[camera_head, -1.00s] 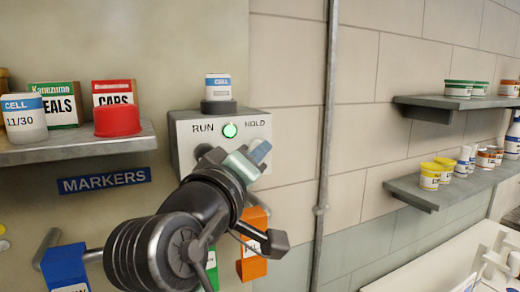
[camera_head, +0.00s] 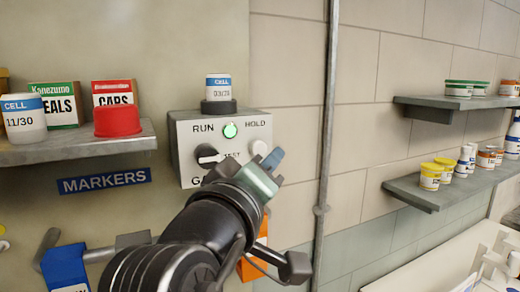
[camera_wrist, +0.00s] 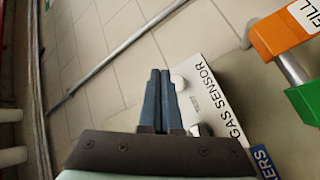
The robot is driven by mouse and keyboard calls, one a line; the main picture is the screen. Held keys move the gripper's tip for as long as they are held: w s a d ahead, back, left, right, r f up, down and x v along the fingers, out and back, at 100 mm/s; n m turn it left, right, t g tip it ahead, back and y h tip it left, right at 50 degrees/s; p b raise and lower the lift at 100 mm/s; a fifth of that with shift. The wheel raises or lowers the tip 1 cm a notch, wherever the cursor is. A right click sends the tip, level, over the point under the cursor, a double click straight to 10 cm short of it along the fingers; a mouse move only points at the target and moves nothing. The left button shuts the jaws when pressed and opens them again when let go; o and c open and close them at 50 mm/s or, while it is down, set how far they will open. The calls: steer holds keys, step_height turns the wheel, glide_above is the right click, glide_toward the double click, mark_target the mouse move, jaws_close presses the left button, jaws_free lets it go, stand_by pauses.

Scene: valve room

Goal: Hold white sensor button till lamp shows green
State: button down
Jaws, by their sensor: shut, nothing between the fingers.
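The gas sensor box (camera_head: 182,140) is a pale wall box with RUN and HOLD printed on it. Its round lamp (camera_head: 230,130) is lit green. The white button (camera_head: 258,147) is under HOLD, with TEST printed beside it; it also shows in the wrist view (camera_wrist: 177,82). A dark and white knob (camera_head: 208,155) is at the left of the box face. My gripper (camera_head: 276,156) is shut and empty, its tips just right of and below the button in the head view. In the wrist view its fingertips (camera_wrist: 160,72) are close beside the button; I cannot tell whether they touch it.
A CELL jar (camera_head: 218,87) stands in a dark holder on the box. A shelf (camera_head: 80,145) at left holds jars and boxes. A vertical pipe (camera_head: 325,150) runs right of the box. Blue (camera_head: 65,268) and orange (camera_head: 262,240) tags hang below. Right-hand shelves (camera_head: 430,195) hold several jars.

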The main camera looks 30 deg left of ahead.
steer(key=shift+s+d, duration=0.95)
steer(key=shift+d, duration=0.25)
steer(key=s+d+r+m+t+h+b, duration=0.1)
steer(key=s+d+r+m+t+b, duration=0.1)
steer(key=s+d+r+m+t, duration=0.2)
steer(key=s+d+r+m+t+h+b, duration=0.1)
steer(key=s+d+r+m+t, duration=0.3)
steer(key=d, duration=0.7)
steer(key=s+r+m+b, duration=0.1)
steer(key=s+m, duration=0.1)
steer(key=m, duration=0.1)
steer(key=shift+s+d+r+t, duration=0.15)
steer(key=shift+d+r+t, duration=0.05)
steer(key=shift+t, duration=0.2)
stand_by(0.4)
